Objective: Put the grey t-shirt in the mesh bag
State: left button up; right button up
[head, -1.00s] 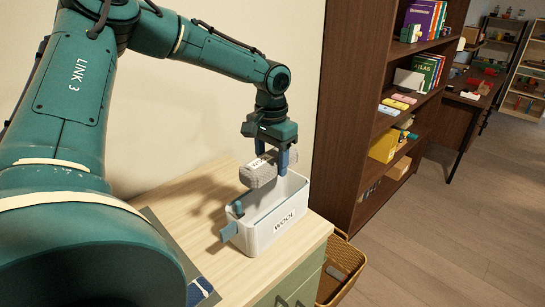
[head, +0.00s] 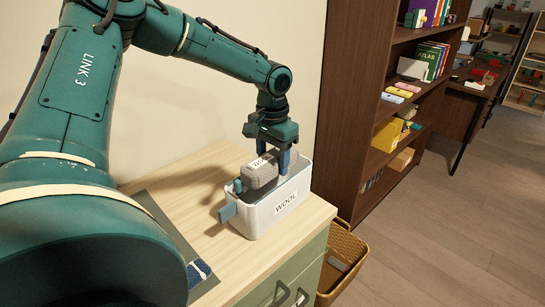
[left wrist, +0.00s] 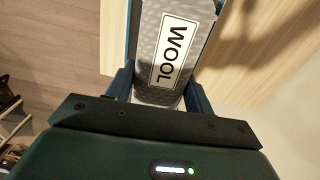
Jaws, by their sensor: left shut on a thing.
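My left gripper (head: 274,160) is shut on a grey, knit-textured roll (head: 262,175) with a white label. The left wrist view shows the roll (left wrist: 190,22) between the fingers, its label reading "WOOL". The roll is at the mouth of a white bin (head: 262,218), also labelled "WOOL", on the cabinet top; its lower part is hidden by the bin's wall. Blue-teal pieces (head: 228,212) show at the bin's left end. I see nothing clearly identifiable as a grey t-shirt or a mesh bag. My right gripper is not in view.
The light wooden cabinet top (head: 190,200) has green drawers below. A dark mat with a blue-and-white striped thing (head: 200,271) lies at its front left. A wicker basket (head: 343,262) stands on the floor to the right, beside a dark bookshelf (head: 362,130).

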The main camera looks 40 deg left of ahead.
pick_arm(q)
jog(key=o, duration=1.1)
jog(key=shift+o, duration=0.2)
jog(key=shift+r, duration=0.1)
